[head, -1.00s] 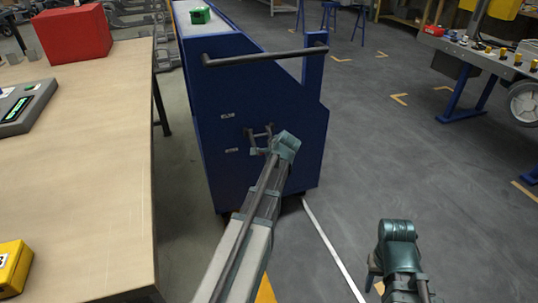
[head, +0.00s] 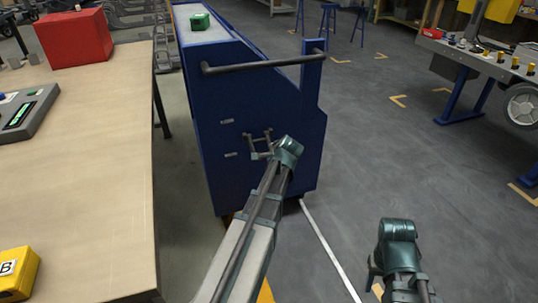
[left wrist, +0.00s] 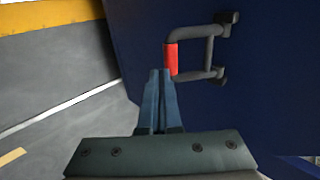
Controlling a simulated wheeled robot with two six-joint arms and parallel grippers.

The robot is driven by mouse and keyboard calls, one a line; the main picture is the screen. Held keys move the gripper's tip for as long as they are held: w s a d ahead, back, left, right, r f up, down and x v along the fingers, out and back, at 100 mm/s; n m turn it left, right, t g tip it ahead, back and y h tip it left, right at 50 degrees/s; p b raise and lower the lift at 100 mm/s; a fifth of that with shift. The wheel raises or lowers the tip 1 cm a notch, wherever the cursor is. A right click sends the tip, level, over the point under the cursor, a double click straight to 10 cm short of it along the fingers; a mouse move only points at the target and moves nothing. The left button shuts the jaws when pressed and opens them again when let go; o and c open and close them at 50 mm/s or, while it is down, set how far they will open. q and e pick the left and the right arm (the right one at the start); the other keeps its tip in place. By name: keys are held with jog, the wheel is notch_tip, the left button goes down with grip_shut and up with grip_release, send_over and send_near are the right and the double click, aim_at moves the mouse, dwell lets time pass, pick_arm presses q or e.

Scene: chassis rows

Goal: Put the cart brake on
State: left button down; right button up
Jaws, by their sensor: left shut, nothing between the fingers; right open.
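The blue cart (head: 218,181) stands ahead with its end panel facing me and a dark push bar (head: 262,63) across its top. A small dark U-shaped brake lever (head: 268,133) sticks out of the panel. In the left wrist view the lever (left wrist: 209,50) has a red grip section (left wrist: 170,59). My left gripper (left wrist: 160,72) is shut and empty, its fingertips right beside the lower part of the red grip; I cannot tell whether they touch. In the head view my left wrist partly hides this spot. My right gripper (head: 373,277) is open, low at the right, away from the cart.
A wooden table (head: 100,170) stands close on the left with a red box (head: 75,38) and a yellow box (head: 17,273). A green box (head: 200,21) sits on the cart. Another cart with a wheel (head: 523,105) is at right. The floor between is clear.

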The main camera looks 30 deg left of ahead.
pick_arm(q)
jog(key=s+d+f+p+v, duration=0.1)
jog(key=p+v, duration=0.4)
jog(key=v, duration=0.5)
jog(key=shift+d, duration=0.15)
jog(key=shift+s+d+f, duration=0.1)
jog(key=shift+f, duration=0.05)
jog(key=s+d+f+n+g+h, duration=0.1)
jog(key=s+d+f+g+h, duration=0.1)
jog(key=s+d, duration=0.55)
jog(key=s+d+f+n+g+h, duration=0.2)
jog(key=s+d, duration=0.3)
jog(key=d, duration=0.6)
jog(key=s+d+f+n+g+h, duration=0.1)
jog(key=s+d+f+g+h, duration=0.1)
jog(key=s+d, duration=0.65)
notch_tip(320, 180, up, 27)
jog(key=w+p, duration=0.2)
jog(key=p, duration=2.5)
jog(key=shift+d, duration=0.45)
